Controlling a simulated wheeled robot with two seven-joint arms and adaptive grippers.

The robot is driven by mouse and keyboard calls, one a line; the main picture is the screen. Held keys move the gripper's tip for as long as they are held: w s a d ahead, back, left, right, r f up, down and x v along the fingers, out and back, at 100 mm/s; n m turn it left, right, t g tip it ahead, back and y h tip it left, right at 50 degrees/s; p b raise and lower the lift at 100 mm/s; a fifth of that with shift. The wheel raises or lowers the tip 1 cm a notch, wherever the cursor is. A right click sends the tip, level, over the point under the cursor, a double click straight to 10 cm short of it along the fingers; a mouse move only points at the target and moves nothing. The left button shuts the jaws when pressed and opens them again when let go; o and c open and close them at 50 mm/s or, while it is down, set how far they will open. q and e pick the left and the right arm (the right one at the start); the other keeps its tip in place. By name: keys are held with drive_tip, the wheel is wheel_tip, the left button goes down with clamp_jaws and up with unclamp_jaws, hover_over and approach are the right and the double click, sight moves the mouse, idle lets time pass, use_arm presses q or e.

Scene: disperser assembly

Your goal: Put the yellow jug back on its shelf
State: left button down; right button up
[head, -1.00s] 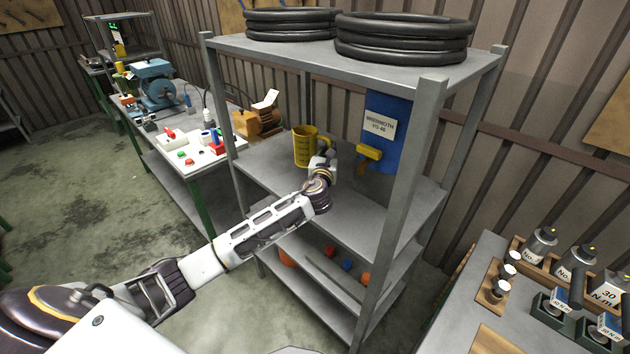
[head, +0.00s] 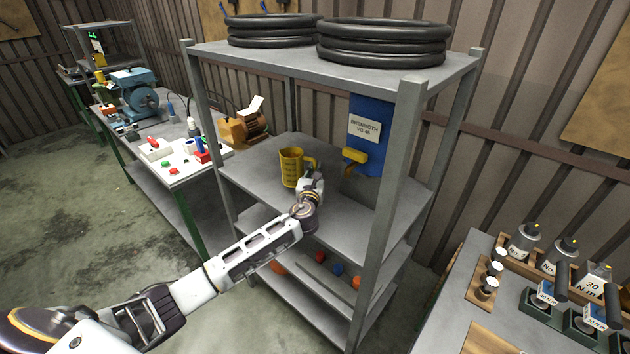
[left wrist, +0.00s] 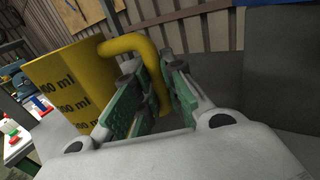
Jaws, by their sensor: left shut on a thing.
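The yellow jug (head: 291,168) is upright at the middle board (head: 345,207) of the grey shelf rack. I cannot tell whether its base touches the board. In the left wrist view the jug (left wrist: 72,92) shows black millilitre marks, and its handle (left wrist: 150,52) runs between the green-padded fingers. My left gripper (head: 313,178) is to the right of the jug body and shut on the handle; it also shows in the left wrist view (left wrist: 155,85). My right gripper is in neither view.
A blue container with a yellow tap (head: 366,130) stands behind the jug to the right. Black hoops (head: 382,44) lie on the top board. A grey front post (head: 395,200) is right of my arm. A workbench (head: 185,170) is at left.

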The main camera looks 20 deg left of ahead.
use_arm(q)
drive_tip(key=shift+f, duration=1.75)
drive_tip(key=shift+f, duration=0.1)
drive_tip(key=c, duration=1.5)
unclamp_jaws()
drive_tip(key=shift+b+v, duration=0.45)
drive_tip(key=shift+v, duration=5.6)
